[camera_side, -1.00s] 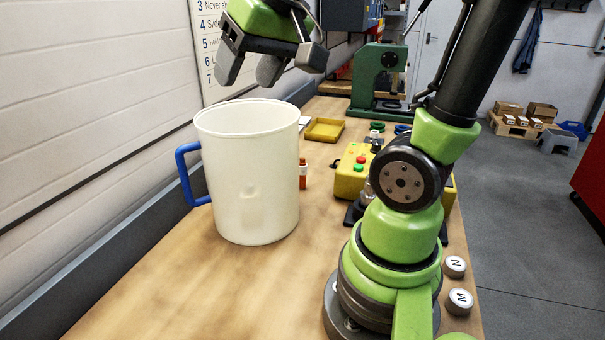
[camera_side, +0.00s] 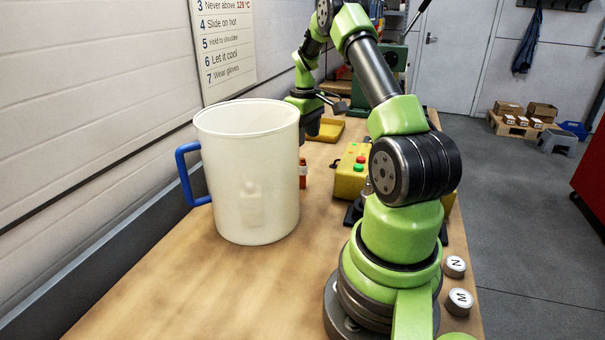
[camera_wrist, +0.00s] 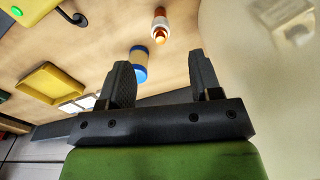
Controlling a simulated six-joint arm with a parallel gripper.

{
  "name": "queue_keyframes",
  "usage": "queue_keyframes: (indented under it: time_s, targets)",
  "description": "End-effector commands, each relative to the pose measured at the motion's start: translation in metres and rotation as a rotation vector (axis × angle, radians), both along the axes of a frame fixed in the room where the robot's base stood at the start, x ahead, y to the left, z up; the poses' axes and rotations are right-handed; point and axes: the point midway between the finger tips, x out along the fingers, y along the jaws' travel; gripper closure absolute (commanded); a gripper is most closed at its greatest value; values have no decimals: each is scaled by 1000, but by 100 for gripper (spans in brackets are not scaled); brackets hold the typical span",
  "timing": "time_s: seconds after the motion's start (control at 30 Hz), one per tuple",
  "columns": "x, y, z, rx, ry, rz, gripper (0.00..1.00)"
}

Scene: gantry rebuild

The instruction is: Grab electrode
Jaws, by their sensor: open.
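I cannot tell for sure which thing is the electrode. A small orange-brown cylinder with a white band (camera_wrist: 160,25) stands on the bench in the wrist view; it appears as a thin reddish-brown piece (camera_side: 303,173) right of the jug in the side view. A beige cylinder with a blue end (camera_wrist: 139,62) is close to it in the wrist view. My gripper (camera_wrist: 160,62) is open and empty, its fingers either side of the beige cylinder in the picture, with no contact visible. In the side view my gripper (camera_side: 314,128) is partly hidden behind the jug.
A large cream jug (camera_side: 250,175) with a blue handle stands close by; its wall (camera_wrist: 285,95) fills the right of the wrist view. A yellow tray (camera_side: 325,131) and a yellow button box (camera_side: 349,178) stand farther back and right.

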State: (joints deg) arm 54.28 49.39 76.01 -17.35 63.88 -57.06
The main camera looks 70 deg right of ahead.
Motion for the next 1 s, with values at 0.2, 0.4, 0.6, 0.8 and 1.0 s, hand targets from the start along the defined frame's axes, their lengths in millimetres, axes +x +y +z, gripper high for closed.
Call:
queue_keyframes:
  time_s: [0.2, 0.4, 0.6, 0.8, 1.0]
  targets:
    - [0, 1, -34, 6, 4, 4, 42]
    - [2, 0, -50, 4, 2, 4, 42]
    - [7, -2, -81, 5, 2, 4, 42]
    - [7, -3, -94, 1, 1, 2, 42]
    - [7, -3, -94, 1, 1, 2, 46]
